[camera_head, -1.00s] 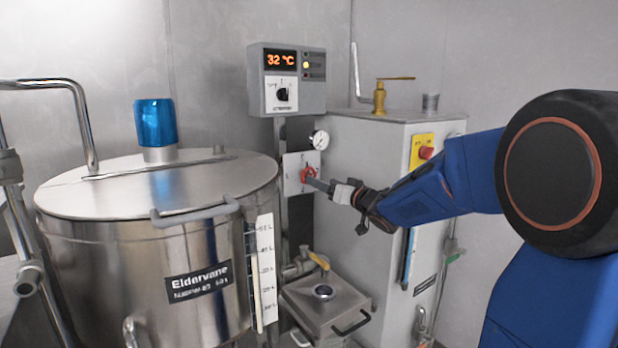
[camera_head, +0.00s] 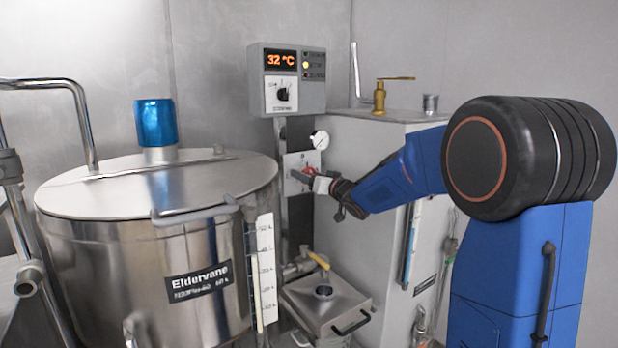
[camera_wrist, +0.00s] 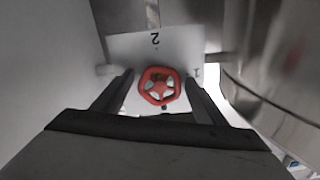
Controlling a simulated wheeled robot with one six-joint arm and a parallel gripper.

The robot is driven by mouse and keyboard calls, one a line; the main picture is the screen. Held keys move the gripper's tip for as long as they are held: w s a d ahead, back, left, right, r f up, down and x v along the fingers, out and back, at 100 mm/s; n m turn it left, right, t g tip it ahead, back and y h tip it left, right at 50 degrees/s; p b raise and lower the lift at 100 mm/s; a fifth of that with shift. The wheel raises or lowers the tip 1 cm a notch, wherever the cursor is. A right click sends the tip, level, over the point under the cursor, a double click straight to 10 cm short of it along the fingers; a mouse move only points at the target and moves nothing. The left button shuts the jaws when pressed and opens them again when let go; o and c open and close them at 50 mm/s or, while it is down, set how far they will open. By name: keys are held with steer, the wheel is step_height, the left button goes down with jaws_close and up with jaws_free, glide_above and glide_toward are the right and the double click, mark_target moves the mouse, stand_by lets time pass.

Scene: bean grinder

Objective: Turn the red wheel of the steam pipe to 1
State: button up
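The red wheel (camera_wrist: 159,86) is on a pale plate (camera_wrist: 180,45) in the wrist view, which shows a "2" at the top and a "1" at the right, both turned in the picture. My gripper (camera_wrist: 160,80) is open, with one dark finger on each side of the wheel. In the head view the wheel (camera_head: 312,171) is mostly hidden by my gripper (camera_head: 297,176), which reaches in from the right. The wheel's setting is unclear.
A control box (camera_head: 287,80) reading 32 °C hangs above, with a pressure gauge (camera_head: 319,140) just over the wheel. A large steel kettle (camera_head: 150,220) stands left. A pale cabinet (camera_head: 350,240) stands right, close behind my arm. A lidded metal box (camera_head: 327,305) is below.

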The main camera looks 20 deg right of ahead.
steer(key=c, duration=0.9)
steer(key=shift+n, duration=0.4)
steer(key=n, duration=0.3)
steer(key=shift+n, duration=0.4)
steer(key=n, duration=0.9)
steer(key=shift+n, duration=2)
steer(key=shift+f, duration=0.1)
